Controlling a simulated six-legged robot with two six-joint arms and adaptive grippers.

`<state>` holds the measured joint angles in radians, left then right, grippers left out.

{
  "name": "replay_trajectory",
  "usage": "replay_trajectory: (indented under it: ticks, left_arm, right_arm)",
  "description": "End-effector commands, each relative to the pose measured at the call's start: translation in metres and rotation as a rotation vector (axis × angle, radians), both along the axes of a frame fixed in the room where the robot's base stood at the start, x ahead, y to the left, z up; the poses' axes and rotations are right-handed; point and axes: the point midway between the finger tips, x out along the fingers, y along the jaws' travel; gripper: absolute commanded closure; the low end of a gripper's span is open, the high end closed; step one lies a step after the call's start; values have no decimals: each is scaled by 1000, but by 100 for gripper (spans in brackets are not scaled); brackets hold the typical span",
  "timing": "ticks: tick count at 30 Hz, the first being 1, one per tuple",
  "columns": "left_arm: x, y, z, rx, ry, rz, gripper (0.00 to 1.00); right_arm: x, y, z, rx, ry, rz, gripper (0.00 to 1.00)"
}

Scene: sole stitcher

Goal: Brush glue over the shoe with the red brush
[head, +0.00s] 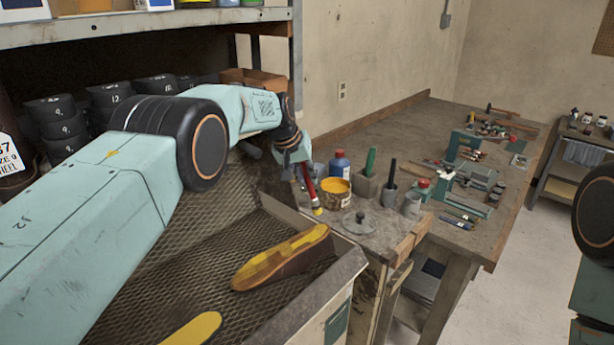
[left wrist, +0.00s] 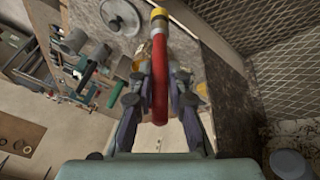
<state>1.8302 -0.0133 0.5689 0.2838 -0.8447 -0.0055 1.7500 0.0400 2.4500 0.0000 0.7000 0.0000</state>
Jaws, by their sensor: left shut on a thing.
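My left gripper (head: 298,168) is shut on the red brush (head: 308,186), and its yellow tip points down beside the glue can. In the left wrist view the red brush (left wrist: 159,75) stands between the fingers of the left gripper (left wrist: 160,85), yellow end at the top. The open glue can (head: 335,194) holds yellow glue and stands on the bench; whether the brush touches it I cannot tell. A brown shoe (head: 284,262) lies on the mesh tray (head: 150,285), its yellow sole facing up. My right gripper is out of view.
A second yellow sole (head: 196,329) shows at the bottom edge. A grey lid (head: 359,222), blue bottle (head: 340,163) and brush holders crowd the bench beside the can. Black lasts (head: 60,122) fill the shelf at left. More tools lie along the workbench (head: 440,125).

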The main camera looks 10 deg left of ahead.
Motion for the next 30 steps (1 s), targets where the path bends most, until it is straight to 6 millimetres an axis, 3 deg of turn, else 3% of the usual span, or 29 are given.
replay_trajectory:
  ticks: [14, 30]
  left_arm:
    - [-27, 21, -9, -1, 2, 2, 100]
    - [-88, 67, -36, -3, 1, 5, 100]
  right_arm:
    - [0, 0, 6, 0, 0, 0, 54]
    - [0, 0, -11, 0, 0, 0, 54]
